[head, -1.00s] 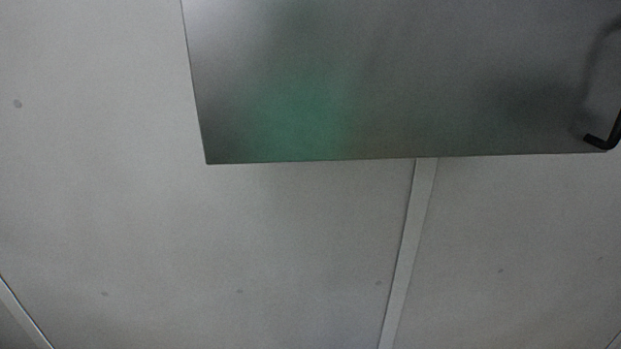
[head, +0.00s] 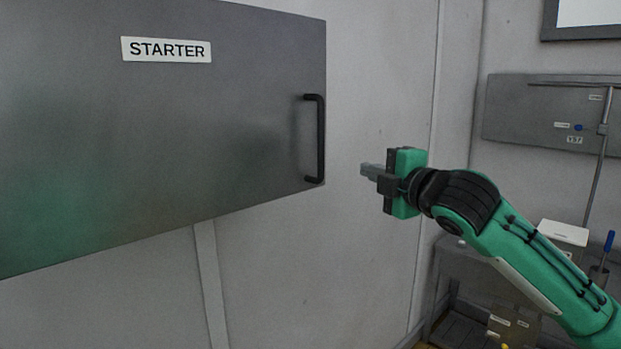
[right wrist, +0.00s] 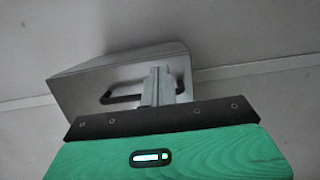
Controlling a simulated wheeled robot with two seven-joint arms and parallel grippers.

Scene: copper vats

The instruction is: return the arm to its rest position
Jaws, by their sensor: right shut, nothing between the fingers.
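My right gripper (head: 368,171) shows in the head view, at the end of my green arm coming in from the lower right. It is shut and empty. It is apart from the black handle (head: 320,140) of the grey cabinet labelled STARTER (head: 230,110), to the right of that handle. In the right wrist view the shut fingers (right wrist: 157,86) stand in front of the cabinet (right wrist: 80,82) and partly cover its handle (right wrist: 122,97). My left gripper is in neither view.
The cabinet is on a pale wall (head: 380,60). At the right, a grey panel (head: 505,110) with small labels hangs on the wall. Below it, a white box (head: 563,233) and a cup with a blue-handled tool (head: 608,242) stand on a surface. The wall between cabinet and corner is bare.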

